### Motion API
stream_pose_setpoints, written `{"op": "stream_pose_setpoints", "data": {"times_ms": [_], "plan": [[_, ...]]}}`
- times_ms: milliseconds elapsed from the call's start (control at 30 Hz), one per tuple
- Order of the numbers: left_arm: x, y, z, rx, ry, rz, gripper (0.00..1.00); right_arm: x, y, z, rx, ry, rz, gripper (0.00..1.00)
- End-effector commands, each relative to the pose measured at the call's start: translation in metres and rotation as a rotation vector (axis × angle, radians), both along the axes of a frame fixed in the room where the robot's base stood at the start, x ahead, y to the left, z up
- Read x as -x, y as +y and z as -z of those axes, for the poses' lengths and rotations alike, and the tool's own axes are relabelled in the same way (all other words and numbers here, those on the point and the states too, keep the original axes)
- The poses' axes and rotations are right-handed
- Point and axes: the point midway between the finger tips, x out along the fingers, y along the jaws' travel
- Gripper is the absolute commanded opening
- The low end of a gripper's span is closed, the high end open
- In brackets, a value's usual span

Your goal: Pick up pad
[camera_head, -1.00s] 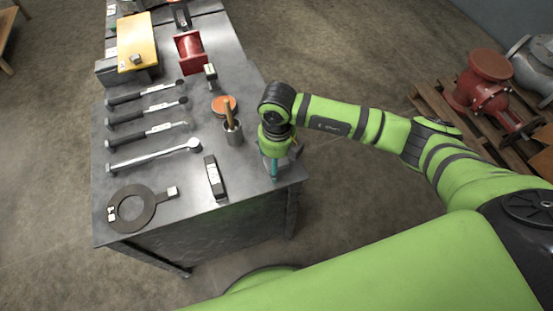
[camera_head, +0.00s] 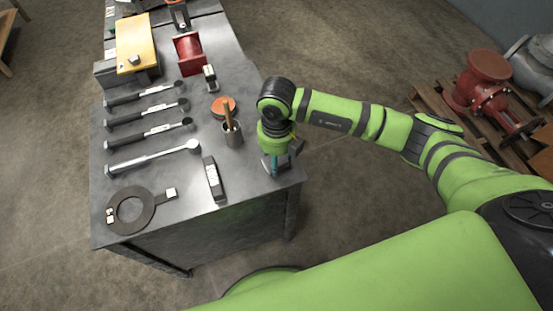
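I cannot single out the pad for certain. A flat orange disc (camera_head: 218,104) lies on the dark metal table (camera_head: 180,221), behind a small grey cup (camera_head: 233,135) holding a brown-handled tool. My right gripper (camera_head: 275,166) points down at the table's near right corner, mostly hidden under my green wrist. A narrow teal piece (camera_head: 275,162) shows at the gripper; I cannot tell whether it is a held thing. The finger opening is not clear. My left gripper is not in view.
Several torque wrenches (camera_head: 155,157), a dark ring gasket (camera_head: 121,225), a slim black device (camera_head: 213,180), a red spool-like part (camera_head: 188,53) and a yellow block (camera_head: 136,42) occupy the table. A red valve (camera_head: 487,79) stands on a wooden pallet (camera_head: 430,103) at right. The floor between is clear.

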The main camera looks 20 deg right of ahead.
Motion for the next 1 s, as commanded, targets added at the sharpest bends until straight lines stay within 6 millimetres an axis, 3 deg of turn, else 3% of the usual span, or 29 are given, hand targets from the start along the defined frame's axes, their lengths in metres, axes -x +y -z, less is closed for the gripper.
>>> {"op": "stream_pose_setpoints", "data": {"times_ms": [133, 500, 733, 1000], "plan": [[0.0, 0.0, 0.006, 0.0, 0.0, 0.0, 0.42, 0.0, 0.002, -0.027, -0.001, -0.007, -0.004, 0.29], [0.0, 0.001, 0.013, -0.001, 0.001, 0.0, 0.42, 0.066, 0.054, -0.074, -0.004, -0.006, -0.006, 0.29], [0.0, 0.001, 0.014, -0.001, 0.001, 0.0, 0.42, 0.087, 0.069, -0.09, -0.001, -0.003, -0.001, 0.29], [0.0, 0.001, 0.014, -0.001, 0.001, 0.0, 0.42, 0.091, 0.072, -0.094, 0.0, -0.003, 0.001, 0.29]]}}
